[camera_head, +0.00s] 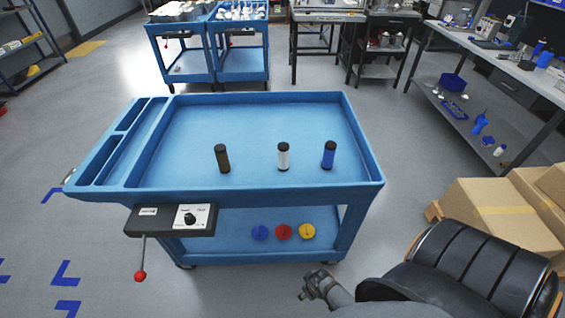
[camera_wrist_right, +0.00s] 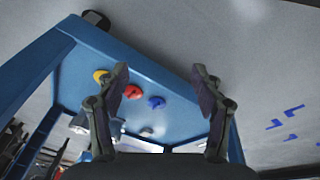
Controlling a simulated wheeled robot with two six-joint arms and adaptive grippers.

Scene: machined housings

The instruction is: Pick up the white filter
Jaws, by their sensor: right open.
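The white filter (camera_head: 283,157) stands upright on the top tray of the blue cart (camera_head: 250,190), with dark ends. My right gripper (camera_head: 309,288) is in front of the cart, low and apart from the filters. In the right wrist view my right gripper (camera_wrist_right: 163,80) is open with nothing between its fingers; the filters do not show there. My left gripper is not in view.
Blue, red and yellow discs (camera_head: 284,232) lie on the cart's lower shelf. A control box (camera_head: 172,219) with a red-knobbed lever hangs at the cart's front left. Cardboard boxes (camera_head: 490,215) stand at the right. The tray around the filters is clear.

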